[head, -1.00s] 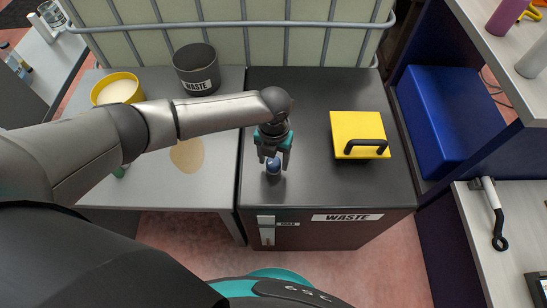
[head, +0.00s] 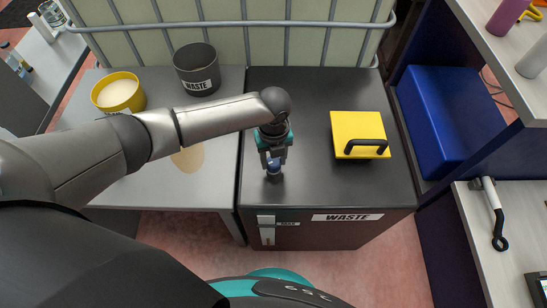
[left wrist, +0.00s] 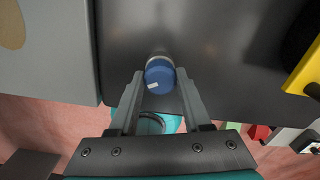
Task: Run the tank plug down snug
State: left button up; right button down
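The tank plug (head: 274,166) is a small blue round cap with a pale mark, on the dark top of the waste tank (head: 325,200). My left gripper (head: 274,163) points down over it, with a finger on each side. A paler ring shows at the plug's far edge; how far the plug is seated is hidden. My right gripper is not in view.
A yellow block with a black handle (head: 360,130) stands right of the plug on the tank top. On the grey table to the left are a yellow bowl (head: 118,93) and a dark waste cup (head: 196,70). A railed pale container (head: 290,35) stands behind.

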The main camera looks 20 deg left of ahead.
pick_arm(q)
jog(key=c, duration=0.3)
jog(key=m, duration=0.6)
jog(key=shift+w, duration=0.1)
jog(key=m, duration=0.6)
jog(key=o, duration=0.7)
